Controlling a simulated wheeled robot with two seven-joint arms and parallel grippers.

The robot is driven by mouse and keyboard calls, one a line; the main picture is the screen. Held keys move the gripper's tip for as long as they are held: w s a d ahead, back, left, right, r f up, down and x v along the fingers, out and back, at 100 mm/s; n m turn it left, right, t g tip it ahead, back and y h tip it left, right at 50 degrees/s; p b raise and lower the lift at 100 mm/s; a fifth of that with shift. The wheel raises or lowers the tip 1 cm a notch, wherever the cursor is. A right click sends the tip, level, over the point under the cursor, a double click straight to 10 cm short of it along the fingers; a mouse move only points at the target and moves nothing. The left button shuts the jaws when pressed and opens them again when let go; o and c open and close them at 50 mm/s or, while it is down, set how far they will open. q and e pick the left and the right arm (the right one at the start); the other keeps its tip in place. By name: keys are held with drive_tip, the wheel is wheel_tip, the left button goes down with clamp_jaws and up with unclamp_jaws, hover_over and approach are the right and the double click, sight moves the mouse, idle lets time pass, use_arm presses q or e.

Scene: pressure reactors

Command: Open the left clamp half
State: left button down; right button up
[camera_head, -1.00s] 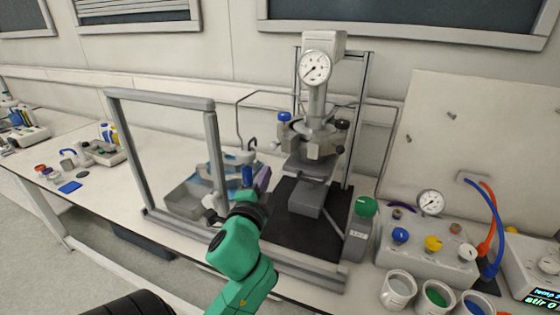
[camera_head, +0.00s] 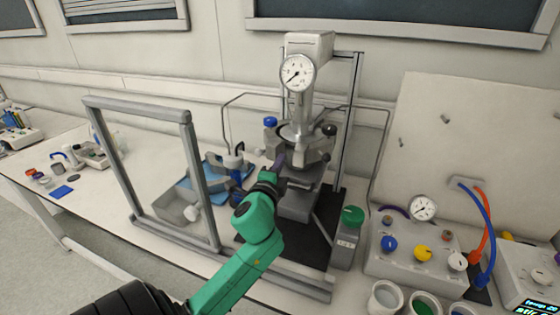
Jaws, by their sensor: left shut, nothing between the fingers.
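The pressure reactor (camera_head: 303,105) stands in a metal frame, with a round gauge (camera_head: 297,73) on its head. A grey split clamp rings the reactor below the head. Its left clamp half (camera_head: 275,140) faces my left arm, and part of it is hidden behind my gripper. My left gripper (camera_head: 280,161), on the green arm, is shut and empty. Its fingertips are at the lower front of the left half; I cannot tell whether they touch it. My right gripper is not in view.
A framed clear shield (camera_head: 187,165) stands open at the left of the reactor. A grey bin (camera_head: 173,208) lies behind it. A control box (camera_head: 412,247) with coloured knobs and cups stand at the right. The bench left of the shield has free room.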

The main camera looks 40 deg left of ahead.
sight(265, 150)
use_arm(q)
drive_tip(key=a, duration=0.3)
drive_tip(key=s+a+p, duration=0.1)
drive_tip(key=a, duration=0.1)
drive_tip(key=shift+s+a, duration=0.15)
drive_tip(key=shift+a, duration=0.25)
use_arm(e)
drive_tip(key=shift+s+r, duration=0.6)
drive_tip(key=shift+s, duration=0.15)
use_arm(q)
drive_tip(key=shift+d, duration=0.15)
